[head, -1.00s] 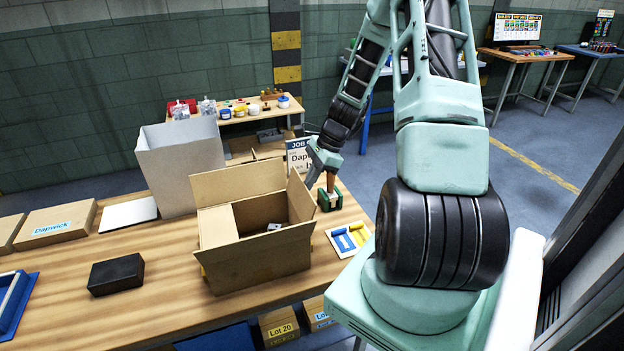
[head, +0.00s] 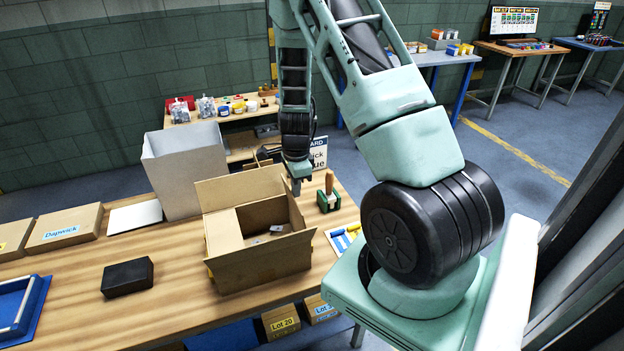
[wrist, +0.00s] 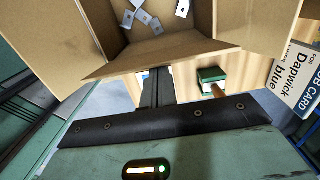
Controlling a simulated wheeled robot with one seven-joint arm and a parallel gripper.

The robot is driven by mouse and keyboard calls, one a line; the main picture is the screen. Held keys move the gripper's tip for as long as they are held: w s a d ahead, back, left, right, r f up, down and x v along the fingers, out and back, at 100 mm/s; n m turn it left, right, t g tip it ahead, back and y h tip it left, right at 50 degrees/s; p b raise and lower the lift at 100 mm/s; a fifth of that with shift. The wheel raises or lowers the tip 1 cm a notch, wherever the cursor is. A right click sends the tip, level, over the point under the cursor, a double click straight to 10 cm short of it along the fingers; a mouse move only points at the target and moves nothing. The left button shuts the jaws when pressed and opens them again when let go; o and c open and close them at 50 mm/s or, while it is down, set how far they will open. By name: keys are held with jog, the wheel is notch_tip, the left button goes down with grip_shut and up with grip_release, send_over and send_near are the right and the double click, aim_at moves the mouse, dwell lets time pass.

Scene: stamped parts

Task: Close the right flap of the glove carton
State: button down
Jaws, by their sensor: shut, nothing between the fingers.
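The glove carton (head: 262,262) stands open on the wooden bench, with small pale parts inside. Its back flap (head: 240,188) stands up. The right flap (wrist: 165,56) is open and lies nearest my gripper in the wrist view, between two other open flaps. My gripper (head: 296,188) is shut and empty, pointing down at the carton's right side near the back corner. In the wrist view, its dark fingers (wrist: 157,78) reach the outer edge of the right flap. I cannot tell whether they touch it.
A green block with a wooden-handled tool (head: 328,195) stands right of the carton, close to my gripper. A job card (head: 318,152) is behind it. A grey-white bin (head: 187,170) stands behind left, and a black box (head: 127,276) lies left on clear bench.

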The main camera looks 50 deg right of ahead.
jog(key=shift+w+a+g+h+p, duration=0.5)
jog(key=shift+a+h+p, duration=0.3)
jog(key=shift+h+p, duration=0.1)
jog(key=w+a+f+g+h+b, duration=0.4)
jog(key=a+f+h+b, duration=0.1)
jog(key=a+f+h, duration=0.1)
jog(key=shift+a+f+h, duration=0.3)
jog(key=shift+a+f, duration=0.05)
jog(key=shift+f, duration=0.3)
dwell(0.7)
